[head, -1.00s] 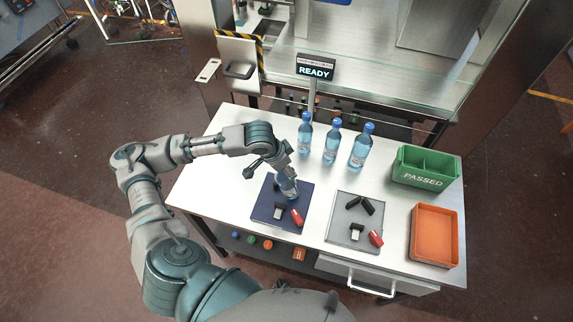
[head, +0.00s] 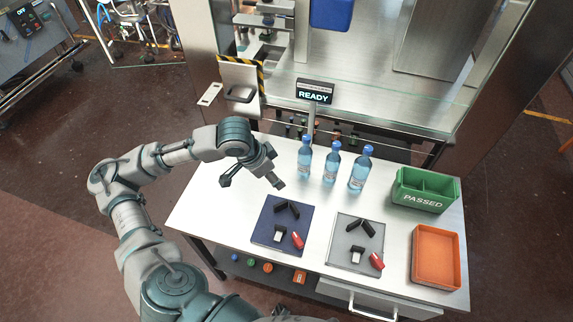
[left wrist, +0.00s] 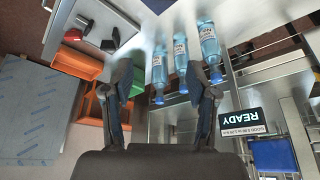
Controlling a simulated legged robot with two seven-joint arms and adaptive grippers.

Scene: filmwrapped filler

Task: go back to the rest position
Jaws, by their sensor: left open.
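My left gripper (head: 252,180) is open and empty above the left part of the white table, up and left of the dark blue mat. In the left wrist view its two fingers (left wrist: 160,112) are spread wide with nothing between them. The blue mat (head: 262,232) bears a black V-shaped piece (head: 287,209), a small black-and-white block (head: 279,232) and a red piece (head: 298,240). My right gripper is not in view.
Three blue-capped bottles (head: 331,163) stand at the table's back below the READY sign (head: 313,91). A grey mat (head: 345,262) with similar pieces, a green PASSED bin (head: 423,202) and an orange tray (head: 418,274) lie to the right. The table's left part is clear.

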